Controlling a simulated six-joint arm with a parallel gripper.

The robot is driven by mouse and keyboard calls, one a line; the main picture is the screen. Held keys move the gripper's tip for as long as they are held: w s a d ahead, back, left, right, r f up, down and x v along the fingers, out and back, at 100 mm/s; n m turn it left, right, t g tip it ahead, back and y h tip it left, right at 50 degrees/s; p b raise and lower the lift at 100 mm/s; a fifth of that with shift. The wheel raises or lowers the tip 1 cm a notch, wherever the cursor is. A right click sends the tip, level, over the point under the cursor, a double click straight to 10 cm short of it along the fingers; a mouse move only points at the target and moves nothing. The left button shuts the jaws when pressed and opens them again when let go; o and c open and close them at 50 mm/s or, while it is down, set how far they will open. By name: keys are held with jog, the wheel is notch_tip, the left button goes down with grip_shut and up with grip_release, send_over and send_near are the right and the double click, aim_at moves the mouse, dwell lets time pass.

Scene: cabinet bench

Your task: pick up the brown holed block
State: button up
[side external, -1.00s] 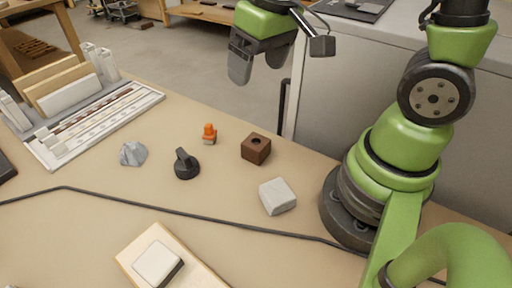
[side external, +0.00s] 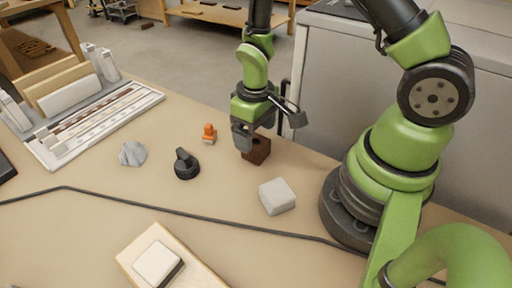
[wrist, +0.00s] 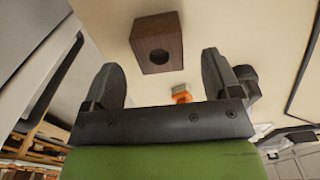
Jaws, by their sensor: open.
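The brown holed block (side external: 260,150) stands on the tan bench, partly hidden behind my gripper in the side view. In the wrist view the block (wrist: 157,42) shows its face with a round dark hole, beyond the fingertips and roughly between their lines. My gripper (side external: 243,145) is low over the bench, just left of and in front of the block in the side view. In the wrist view my gripper (wrist: 160,75) has its two dark fingers spread wide with nothing between them. I cannot tell the exact height of the fingertips above the bench.
A small orange piece (side external: 209,133), a black knob (side external: 186,165) and a grey rock-like lump (side external: 132,154) lie left of the block. A pale grey block (side external: 277,196) lies nearer my base. A black cable (side external: 150,204) crosses the bench. A grey cabinet (side external: 330,80) stands behind.

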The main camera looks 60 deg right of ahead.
aim_at(256, 145)
jog(key=shift+f, duration=1.85)
jog(key=c, duration=1)
jog(key=shift+r, duration=0.1)
